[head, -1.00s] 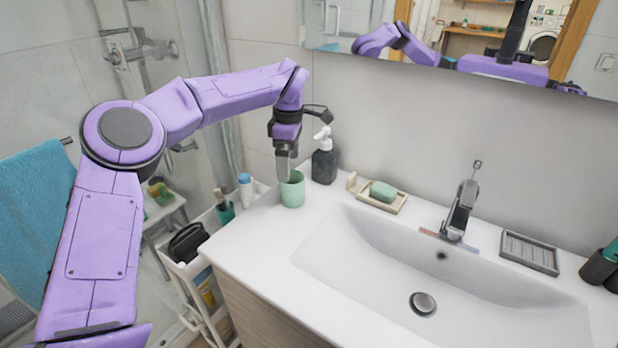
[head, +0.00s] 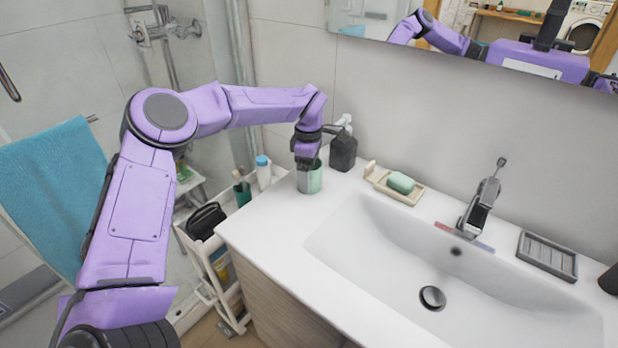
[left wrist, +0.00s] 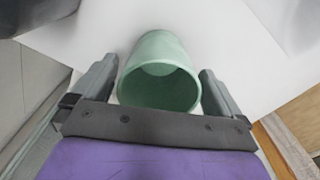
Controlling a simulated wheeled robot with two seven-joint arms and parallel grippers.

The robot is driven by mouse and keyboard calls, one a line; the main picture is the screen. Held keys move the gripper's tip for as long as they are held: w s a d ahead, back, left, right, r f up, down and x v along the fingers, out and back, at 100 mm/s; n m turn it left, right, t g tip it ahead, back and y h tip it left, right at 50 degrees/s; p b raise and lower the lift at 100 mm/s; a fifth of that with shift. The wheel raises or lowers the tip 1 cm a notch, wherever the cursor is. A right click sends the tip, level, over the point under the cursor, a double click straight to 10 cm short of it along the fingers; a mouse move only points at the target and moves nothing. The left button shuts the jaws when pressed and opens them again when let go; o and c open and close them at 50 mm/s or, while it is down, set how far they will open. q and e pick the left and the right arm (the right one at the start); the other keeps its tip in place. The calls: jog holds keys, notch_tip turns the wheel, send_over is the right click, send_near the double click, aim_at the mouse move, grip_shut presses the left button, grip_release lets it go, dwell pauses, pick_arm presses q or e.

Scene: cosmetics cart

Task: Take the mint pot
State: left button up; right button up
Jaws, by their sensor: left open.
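The mint pot (head: 315,180) is a plain pale-green cup standing upright at the left end of the white counter. My left gripper (head: 308,178) is lowered over it from above, with a finger in front of the pot's left side. In the left wrist view the pot (left wrist: 160,75) shows its open, empty mouth between the two fingers of my left gripper (left wrist: 160,88). The fingers are apart, one on each side, with a small gap to the pot's wall. My right gripper is not in view.
A dark soap dispenser (head: 343,152) stands close behind and right of the pot. A soap dish (head: 412,196) with green soap lies farther right. The white basin (head: 400,255) and tap (head: 480,205) are beyond. A narrow cart (head: 225,275) stands left of the counter.

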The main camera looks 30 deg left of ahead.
pick_arm(q)
jog(key=shift+w, duration=0.1)
jog(key=c, duration=1.1)
